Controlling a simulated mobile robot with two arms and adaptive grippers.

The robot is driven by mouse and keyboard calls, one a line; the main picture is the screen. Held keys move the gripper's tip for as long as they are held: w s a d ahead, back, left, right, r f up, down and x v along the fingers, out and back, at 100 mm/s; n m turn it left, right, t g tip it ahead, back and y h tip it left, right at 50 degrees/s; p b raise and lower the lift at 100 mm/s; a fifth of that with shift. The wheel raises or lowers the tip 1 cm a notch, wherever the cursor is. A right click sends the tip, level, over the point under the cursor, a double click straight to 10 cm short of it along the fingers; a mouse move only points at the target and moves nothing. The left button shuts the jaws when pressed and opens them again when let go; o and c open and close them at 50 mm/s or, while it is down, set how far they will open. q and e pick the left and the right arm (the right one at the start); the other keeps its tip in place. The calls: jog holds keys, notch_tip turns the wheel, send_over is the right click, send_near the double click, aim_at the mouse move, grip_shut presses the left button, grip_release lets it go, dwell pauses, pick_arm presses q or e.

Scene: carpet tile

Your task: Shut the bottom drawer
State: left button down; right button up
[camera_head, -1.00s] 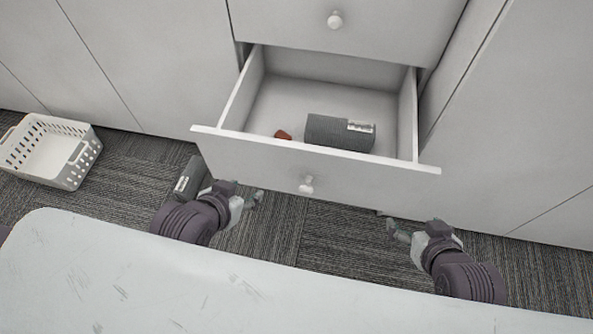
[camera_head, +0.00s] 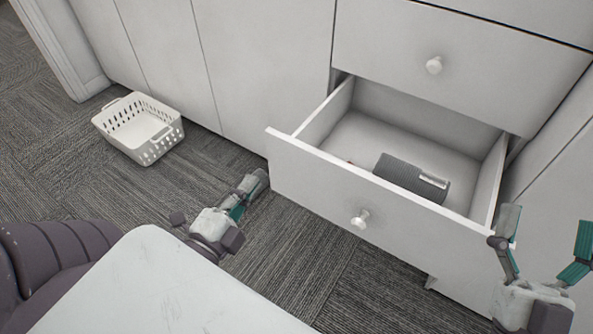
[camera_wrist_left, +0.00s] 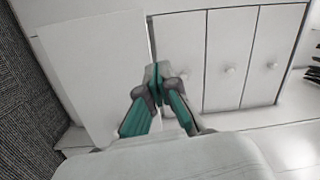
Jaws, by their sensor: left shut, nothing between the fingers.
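The bottom drawer (camera_head: 315,160) is pulled out of the white cabinet. Its front panel has a round white knob (camera_head: 360,219). A dark grey cylinder with a pale label (camera_head: 412,178) lies inside it, and a small reddish thing is mostly hidden behind the front panel. My left gripper (camera_head: 256,186) is shut and empty, low over the carpet at the left end of the drawer front; I cannot tell whether it touches. Its closed fingers also show in the left wrist view (camera_wrist_left: 158,72). My right gripper (camera_head: 542,238) is open, with nothing between its fingers, by the drawer's right end.
A closed drawer (camera_head: 455,65) with a knob sits above the open one. A white perforated basket (camera_head: 150,145) stands on the carpet at left. A pale worn surface (camera_head: 165,295) fills the near foreground. Carpet between basket and drawer is clear.

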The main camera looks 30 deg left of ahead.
pick_arm(q)
jog(key=s+d+f+m+h, duration=0.1)
jog(key=d+f+m+h, duration=0.1)
jog(key=m, duration=0.1)
jog(key=p, duration=0.4)
send_near(302, 148)
pick_arm(e)
notch_tip(302, 148, down, 12)
jog(key=w+d+g+h, duration=0.1)
jog(key=w+g+h, duration=0.2)
jog(key=g, duration=0.6)
pick_arm(q)
jog(key=w+p, duration=0.1)
jog(key=w, duration=0.2)
jog(key=w+p, duration=0.1)
jog(key=w, duration=0.2)
jog(key=shift+w+d+r+p, duration=0.1)
jog(key=shift+w+r+p, duration=0.15)
jog(key=shift+w+p, duration=0.15)
jog(key=shift+w+f, duration=0.1)
jog(key=shift+w, duration=0.2)
pick_arm(e)
jog(key=s+d+f+g+h, duration=0.2)
jog(key=s+d+f+g, duration=0.2)
jog(key=s+f+g, duration=0.3)
jog(key=shift+s+f+m+g, duration=0.4)
jog(key=shift+s+f, duration=0.25)
jog(key=shift+f, duration=1.2)
